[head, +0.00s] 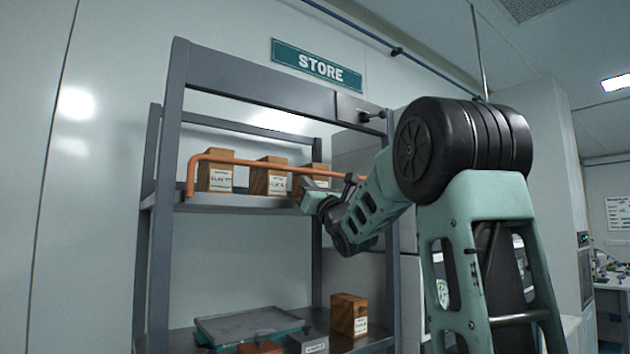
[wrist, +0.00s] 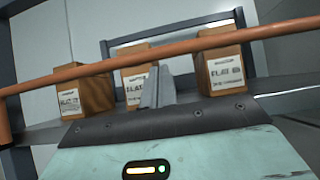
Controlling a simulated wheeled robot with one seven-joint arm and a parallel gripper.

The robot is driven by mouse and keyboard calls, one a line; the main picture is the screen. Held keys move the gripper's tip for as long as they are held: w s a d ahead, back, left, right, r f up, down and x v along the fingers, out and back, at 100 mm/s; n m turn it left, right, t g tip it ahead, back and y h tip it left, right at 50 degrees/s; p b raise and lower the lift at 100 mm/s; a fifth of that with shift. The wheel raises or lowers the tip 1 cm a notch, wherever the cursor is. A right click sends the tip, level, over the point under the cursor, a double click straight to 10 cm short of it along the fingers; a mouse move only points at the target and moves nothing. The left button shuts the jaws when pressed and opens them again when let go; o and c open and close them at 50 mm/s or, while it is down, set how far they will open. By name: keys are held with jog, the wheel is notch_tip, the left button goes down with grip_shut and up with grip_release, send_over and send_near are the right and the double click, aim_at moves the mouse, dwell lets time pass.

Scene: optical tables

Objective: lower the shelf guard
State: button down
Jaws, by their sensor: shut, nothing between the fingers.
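The shelf guard is an orange bar (head: 240,163) running level across the front of the boxes on the upper shelf. Its left end bends down towards the shelf edge. It also crosses the wrist view (wrist: 100,69) on a slant. My gripper (head: 303,186) is at the front of the upper shelf, just below the bar, towards its right part. In the wrist view its fingers (wrist: 155,88) are together and empty, with their tips close under the bar. I cannot tell whether they touch it.
Several wooden boxes (head: 217,172) stand behind the bar on the upper shelf (head: 240,203). A lever-like latch (head: 371,116) is on the rack's top beam at right. The lower shelf holds a grey tray (head: 248,324) and another wooden box (head: 348,314). Open space lies between the shelves.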

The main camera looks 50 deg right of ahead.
jog(key=shift+w+d+r, duration=0.15)
jog(key=shift+w+r, duration=0.25)
jog(key=shift+w, duration=0.15)
jog(key=shift+s+f+b, duration=0.1)
jog(key=shift+f+b, duration=0.1)
jog(key=shift+b, duration=0.3)
jog(key=shift+b, duration=1)
